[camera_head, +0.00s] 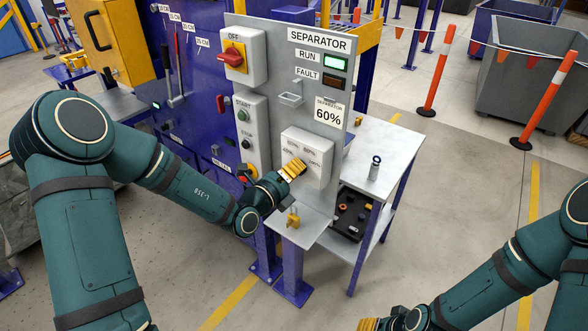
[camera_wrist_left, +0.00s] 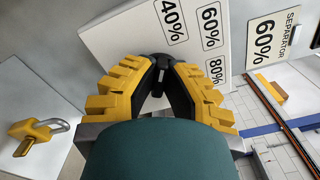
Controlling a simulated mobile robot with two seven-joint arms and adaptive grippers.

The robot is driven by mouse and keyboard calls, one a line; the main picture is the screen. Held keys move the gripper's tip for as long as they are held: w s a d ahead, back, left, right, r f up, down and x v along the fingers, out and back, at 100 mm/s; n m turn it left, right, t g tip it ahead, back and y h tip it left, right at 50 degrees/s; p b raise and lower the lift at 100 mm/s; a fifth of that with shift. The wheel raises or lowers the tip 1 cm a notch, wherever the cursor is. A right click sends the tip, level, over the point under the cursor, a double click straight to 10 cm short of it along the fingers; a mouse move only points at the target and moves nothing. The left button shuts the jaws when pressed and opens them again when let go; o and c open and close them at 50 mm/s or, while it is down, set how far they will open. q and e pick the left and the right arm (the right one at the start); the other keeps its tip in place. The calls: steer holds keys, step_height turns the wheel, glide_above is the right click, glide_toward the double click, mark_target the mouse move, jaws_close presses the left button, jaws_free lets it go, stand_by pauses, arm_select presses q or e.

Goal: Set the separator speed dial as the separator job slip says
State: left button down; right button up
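The separator job slip (camera_head: 328,113) reads 60% on the grey panel; it also shows in the wrist view (camera_wrist_left: 265,38). Below it is the light grey dial box (camera_head: 318,142), marked 40%, 60% and 80% in the wrist view (camera_wrist_left: 130,38). My left gripper (camera_head: 293,168) is at the box's front. In the wrist view its yellow-padded fingertips (camera_wrist_left: 160,72) close in on both sides of the dark speed dial (camera_wrist_left: 158,66). The fingers hide much of the dial, and I cannot tell its setting. My right gripper (camera_head: 370,325) is cut off at the bottom edge.
A yellow padlock (camera_head: 293,217) lies on the small shelf (camera_head: 312,222) below the box. Above are a red-yellow OFF switch (camera_head: 234,56) and a lit green RUN lamp (camera_head: 335,63). A side table (camera_head: 385,140) bears a small cylinder (camera_head: 375,167). Orange posts (camera_head: 437,70) stand right.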

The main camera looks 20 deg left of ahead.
arm_select(q)
steer(key=shift+r+m, duration=0.1)
steer(key=shift+m, duration=0.2)
steer(key=m+p, duration=0.1)
steer(key=m, duration=0.1)
steer(key=shift+m+p, duration=0.3)
steer(key=shift+d+m+p, duration=0.1)
steer(key=shift+m+p, duration=0.35)
steer(key=shift+m, duration=1.75)
steer(key=c, duration=1)
jaws_free()
steer(key=shift+s, duration=0.1)
